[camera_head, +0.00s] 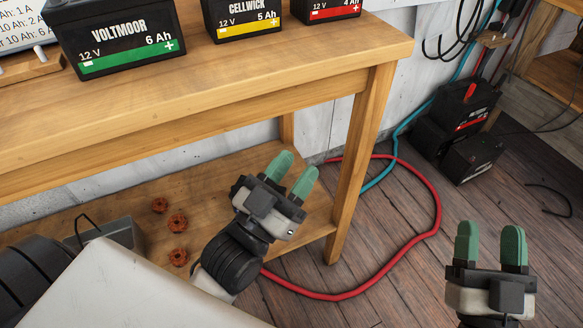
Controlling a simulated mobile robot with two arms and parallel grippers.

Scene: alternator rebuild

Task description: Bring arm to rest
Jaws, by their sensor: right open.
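My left gripper (296,166) is in the middle of the view, below the edge of the wooden workbench (230,97) and in front of its lower shelf. Its two green fingers point up and right, with a small gap between them and nothing held. My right gripper (490,230) is at the lower right, over the wooden floor. Its green fingers point up, clearly apart and empty. Most of the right arm is out of view.
Three batteries, Voltmoor (115,35), Cellwick (243,18) and a red-striped one (325,9), stand on the bench. Several copper-coloured parts (177,222) lie on the lower shelf (145,195). A red cable (437,215) loops across the floor; black batteries (473,157) stand by the wall.

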